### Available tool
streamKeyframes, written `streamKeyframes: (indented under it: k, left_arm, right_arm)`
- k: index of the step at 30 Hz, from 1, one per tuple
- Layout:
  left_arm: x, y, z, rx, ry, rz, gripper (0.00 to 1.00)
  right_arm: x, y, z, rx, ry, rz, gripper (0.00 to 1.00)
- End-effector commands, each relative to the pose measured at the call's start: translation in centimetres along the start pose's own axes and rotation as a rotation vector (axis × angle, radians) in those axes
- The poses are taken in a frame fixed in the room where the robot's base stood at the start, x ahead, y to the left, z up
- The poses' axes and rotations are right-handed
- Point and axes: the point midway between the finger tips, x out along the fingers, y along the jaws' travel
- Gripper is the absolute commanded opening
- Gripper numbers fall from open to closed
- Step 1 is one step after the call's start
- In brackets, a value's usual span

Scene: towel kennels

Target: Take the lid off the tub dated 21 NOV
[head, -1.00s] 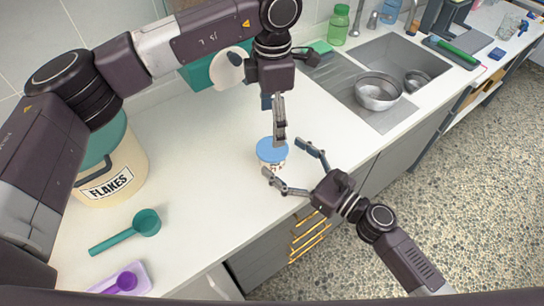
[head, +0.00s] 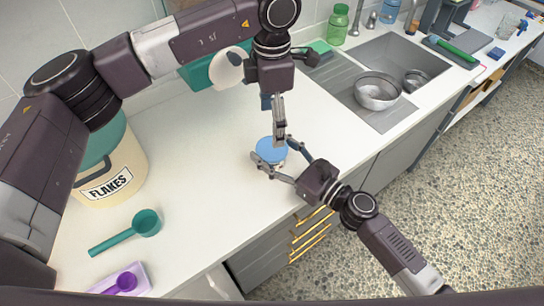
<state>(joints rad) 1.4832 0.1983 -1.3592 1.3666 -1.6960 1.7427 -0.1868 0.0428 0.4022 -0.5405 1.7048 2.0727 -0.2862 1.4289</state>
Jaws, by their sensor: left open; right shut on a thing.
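A small tub (head: 277,166) with a flat blue lid (head: 268,149) stands upright on the white counter. Its side is mostly hidden by my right gripper, and I cannot read a date on it. My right gripper (head: 272,155) comes from the lower right and is shut on the tub, with one finger on each side just below the lid. My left gripper (head: 279,143) points down from above, at the lid's right edge. It is open and holds nothing. I cannot tell whether it touches the lid.
A sink (head: 405,72) with metal bowls (head: 377,91) is at upper right. The counter (head: 195,165) left of the tub is clear.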

Motion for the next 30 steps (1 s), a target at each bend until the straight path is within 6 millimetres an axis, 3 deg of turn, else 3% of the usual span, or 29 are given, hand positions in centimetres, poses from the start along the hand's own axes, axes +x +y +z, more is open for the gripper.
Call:
streamKeyframes:
  k: [1, 9, 17, 30]
  left_arm:
    - [0.0, 0.0, 0.0, 0.0, 0.0, 0.0, 0.76]
    - [0.0, 0.0, 0.0, 0.0, 0.0, 0.0, 0.78]
    - [-0.6, 0.0, 0.0, 0.126, 0.0, 0.0, 0.82]
    - [-3.4, 0.0, 0.1, 0.776, 0.0, 0.0, 0.82]
  right_arm:
    - [0.0, 0.0, 0.0, 0.0, 0.0, 0.0, 0.43]
    - [0.0, 0.0, 0.0, 0.0, 0.0, 0.0, 0.16]
    - [0.0, 0.0, 0.0, 0.0, 0.0, 0.0, 0.16]
    - [0.0, 0.0, 0.0, 0.0, 0.0, 0.0, 0.15]
